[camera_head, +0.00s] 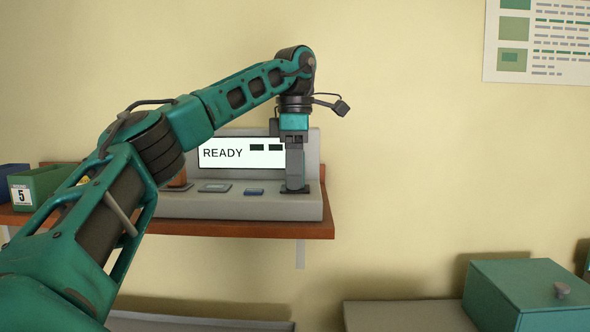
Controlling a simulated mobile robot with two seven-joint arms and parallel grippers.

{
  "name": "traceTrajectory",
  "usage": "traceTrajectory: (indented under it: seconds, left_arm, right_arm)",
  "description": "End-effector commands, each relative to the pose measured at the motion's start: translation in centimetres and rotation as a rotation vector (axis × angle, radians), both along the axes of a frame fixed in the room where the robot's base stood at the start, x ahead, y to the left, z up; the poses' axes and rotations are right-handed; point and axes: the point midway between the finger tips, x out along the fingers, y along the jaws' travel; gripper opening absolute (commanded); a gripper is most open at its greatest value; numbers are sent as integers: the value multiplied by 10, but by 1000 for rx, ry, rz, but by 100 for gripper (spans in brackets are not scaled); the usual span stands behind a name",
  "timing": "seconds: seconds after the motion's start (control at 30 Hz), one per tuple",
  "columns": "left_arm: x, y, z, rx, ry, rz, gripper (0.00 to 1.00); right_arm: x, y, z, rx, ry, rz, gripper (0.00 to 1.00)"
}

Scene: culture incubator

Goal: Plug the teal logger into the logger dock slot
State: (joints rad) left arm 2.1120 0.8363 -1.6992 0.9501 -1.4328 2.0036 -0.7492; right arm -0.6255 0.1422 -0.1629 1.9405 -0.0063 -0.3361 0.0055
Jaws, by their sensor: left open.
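The grey logger dock (240,206) stands on a wooden wall shelf, with a lit screen (241,153) that reads READY and shows two dark blocks. My left arm reaches across, and my left gripper (296,148) points down at the dock's right end. It is open. A grey upright piece (295,174) stands directly below the gripper on a dark base; I cannot tell whether the fingers touch it. No separate teal logger can be made out; the teal block above the fingers looks like part of my wrist. My right gripper is not in view.
An orange-brown item (178,181) is partly behind my arm. A green bin (38,186) marked 5 sits at left. A green lidded box (525,295) stands lower right.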

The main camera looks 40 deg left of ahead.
Motion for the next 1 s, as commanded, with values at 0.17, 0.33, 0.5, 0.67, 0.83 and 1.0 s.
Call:
traceTrajectory:
  seconds: [0.17, 0.33, 0.5, 0.67, 0.83, 1.0]
  left_arm:
    - [0, 0, 0, 0, 0, 0, 63]
    - [0, 0, 10, 1, 0, -1, 63]
    - [1, -1, 32, 2, 1, 1, 63]
    - [0, 0, 53, 4, -5, 3, 63]
    - [0, 0, 63, 1, 5, 0, 63]
    - [0, 0, 72, 0, 1, -1, 63]
  right_arm:
    - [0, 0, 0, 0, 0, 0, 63]
    - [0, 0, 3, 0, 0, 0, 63]
    - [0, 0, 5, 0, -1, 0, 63]
    - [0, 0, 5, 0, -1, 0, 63]
    - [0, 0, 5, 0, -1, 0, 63]
    - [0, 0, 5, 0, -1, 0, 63]
